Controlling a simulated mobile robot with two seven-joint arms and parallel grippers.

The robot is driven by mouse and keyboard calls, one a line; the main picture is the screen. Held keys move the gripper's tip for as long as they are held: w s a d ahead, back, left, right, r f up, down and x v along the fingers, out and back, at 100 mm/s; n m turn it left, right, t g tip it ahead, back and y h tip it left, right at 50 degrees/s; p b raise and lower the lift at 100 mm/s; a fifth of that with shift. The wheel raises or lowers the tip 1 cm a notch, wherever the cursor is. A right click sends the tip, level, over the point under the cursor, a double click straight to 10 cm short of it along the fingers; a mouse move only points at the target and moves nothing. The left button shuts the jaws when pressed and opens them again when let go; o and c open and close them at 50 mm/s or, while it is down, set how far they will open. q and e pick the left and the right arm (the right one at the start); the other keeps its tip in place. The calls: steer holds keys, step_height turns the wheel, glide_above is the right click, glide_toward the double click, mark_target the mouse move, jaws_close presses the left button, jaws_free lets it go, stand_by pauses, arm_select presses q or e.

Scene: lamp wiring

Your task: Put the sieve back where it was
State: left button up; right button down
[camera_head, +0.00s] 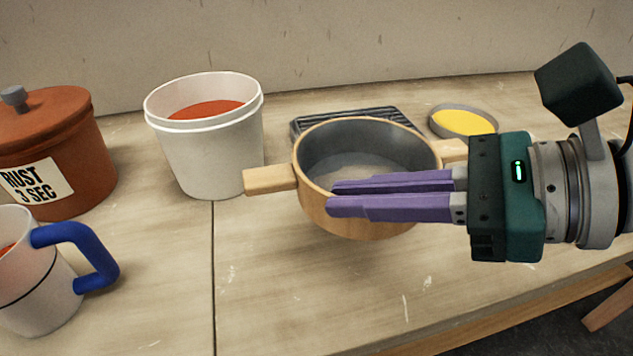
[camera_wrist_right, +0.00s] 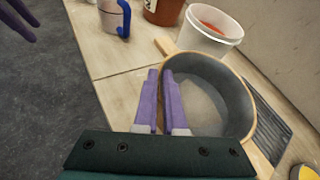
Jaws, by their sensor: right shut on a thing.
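The sieve (camera_head: 355,222) is a round wooden ring with a grey inside, a pale mesh floor and two stub handles. It is level and seems to hang a little above the bench. My right gripper (camera_head: 331,196) is shut on the sieve's near wall, one purple finger inside and one outside. The right wrist view shows the fingers (camera_wrist_right: 162,75) pinching the wall of the sieve (camera_wrist_right: 225,75). My left gripper (camera_wrist_right: 18,18) shows only partly at the top left corner of that view, away from the sieve.
A dark ribbed rack (camera_head: 300,124) lies behind the sieve, partly hidden by it. A white bucket (camera_head: 205,160) of red powder stands left. A lidded rust jar (camera_head: 75,135), a blue-handled mug (camera_head: 40,285) and a yellow dish (camera_head: 463,122) stand around. The front bench is clear.

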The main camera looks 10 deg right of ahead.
steer(key=shift+f+b, duration=4.45)
steer(key=shift+f, duration=1.15)
steer(key=c, duration=1)
jaws_free()
